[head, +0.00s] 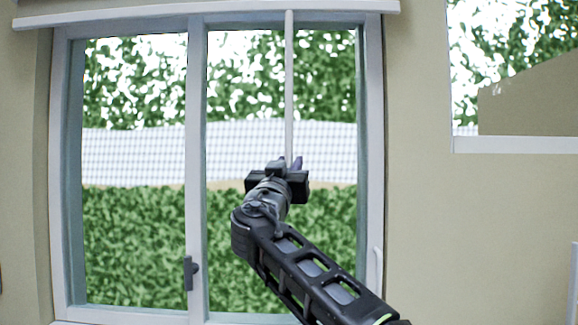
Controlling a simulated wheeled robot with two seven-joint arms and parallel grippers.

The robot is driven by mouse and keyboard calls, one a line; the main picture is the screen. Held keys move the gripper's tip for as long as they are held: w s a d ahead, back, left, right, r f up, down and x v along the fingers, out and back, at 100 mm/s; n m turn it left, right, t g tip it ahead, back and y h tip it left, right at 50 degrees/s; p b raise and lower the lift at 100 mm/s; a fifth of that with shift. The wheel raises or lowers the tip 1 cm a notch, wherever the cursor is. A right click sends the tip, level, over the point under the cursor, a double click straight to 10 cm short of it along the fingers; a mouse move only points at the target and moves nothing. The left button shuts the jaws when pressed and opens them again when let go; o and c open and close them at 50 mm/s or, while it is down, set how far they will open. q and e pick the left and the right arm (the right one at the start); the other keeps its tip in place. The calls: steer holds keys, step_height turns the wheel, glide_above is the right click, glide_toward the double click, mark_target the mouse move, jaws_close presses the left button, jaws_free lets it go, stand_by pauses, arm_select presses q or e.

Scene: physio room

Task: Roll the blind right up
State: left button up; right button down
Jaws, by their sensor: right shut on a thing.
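A pale rail (230,10) runs across the top of the window, at the upper edge of the head view. A thin pale wand (289,85) hangs straight down from it in front of the right pane. My right gripper (291,163) is shut on the wand at its lower visible end; the fingers and the wrist hide what is below. No blind fabric shows over the panes; anything above the rail is out of frame. My left gripper is not in view.
The sliding window has a pale frame with a middle post (196,110) and a dark handle (191,272) on it. A pale upright handle (378,268) is at the right side. A second window (515,145) is at the upper right. Bare wall lies between them.

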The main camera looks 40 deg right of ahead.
mark_target(288, 143)
steer(key=shift+r, duration=0.1)
stand_by(0.8)
step_height(288, 143, up, 5)
steer(key=shift+f, duration=0.2)
steer(key=shift+s+r, duration=0.15)
steer(key=shift+r, duration=0.1)
steer(key=c, duration=1.4)
jaws_free()
steer(key=shift+a, duration=0.1)
steer(key=shift+o, duration=0.3)
steer(key=shift+f, duration=0.1)
